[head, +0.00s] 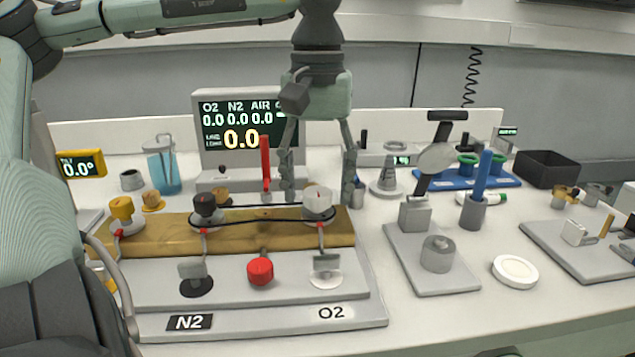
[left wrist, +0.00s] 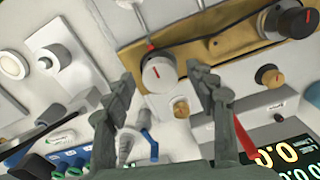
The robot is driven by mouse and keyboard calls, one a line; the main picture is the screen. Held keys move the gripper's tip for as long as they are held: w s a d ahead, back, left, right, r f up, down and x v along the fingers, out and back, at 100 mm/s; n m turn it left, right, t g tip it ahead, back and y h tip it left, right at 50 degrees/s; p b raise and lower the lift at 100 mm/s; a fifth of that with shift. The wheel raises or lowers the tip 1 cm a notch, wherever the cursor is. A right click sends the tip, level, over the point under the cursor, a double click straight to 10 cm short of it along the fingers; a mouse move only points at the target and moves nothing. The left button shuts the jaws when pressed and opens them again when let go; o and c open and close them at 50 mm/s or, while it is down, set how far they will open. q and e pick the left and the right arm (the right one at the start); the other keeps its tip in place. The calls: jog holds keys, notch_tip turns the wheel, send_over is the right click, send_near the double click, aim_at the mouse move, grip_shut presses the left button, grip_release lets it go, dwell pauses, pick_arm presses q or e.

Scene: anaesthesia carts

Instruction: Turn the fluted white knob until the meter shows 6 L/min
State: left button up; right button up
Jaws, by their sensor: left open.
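The white knob (head: 318,201) sits at the right end of the brown bar on the panel, above the O2 label; it also shows in the left wrist view (left wrist: 158,74) with a red mark. My left gripper (head: 318,197) is open, pointing down, its fingers either side of the knob in the picture. In the left wrist view the fingertips (left wrist: 160,83) are apart with the knob between and slightly beyond them; I see no clear contact. The meter (head: 240,125) behind the panel shows 0.0 for O2, N2 and AIR, and a large 0.0. My right gripper is not in view.
A black knob (head: 206,208) and a yellow knob (head: 121,209) share the brown bar (head: 270,236). A red upright lever (head: 265,160) stands close to the left finger. A red knob (head: 260,271) is in front. A grey plate with a clamp stand (head: 432,260) is to the right.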

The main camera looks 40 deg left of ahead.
pick_arm(q)
jog(key=shift+c, duration=0.6)
jog(key=c, duration=1)
jog(key=shift+c, duration=0.2)
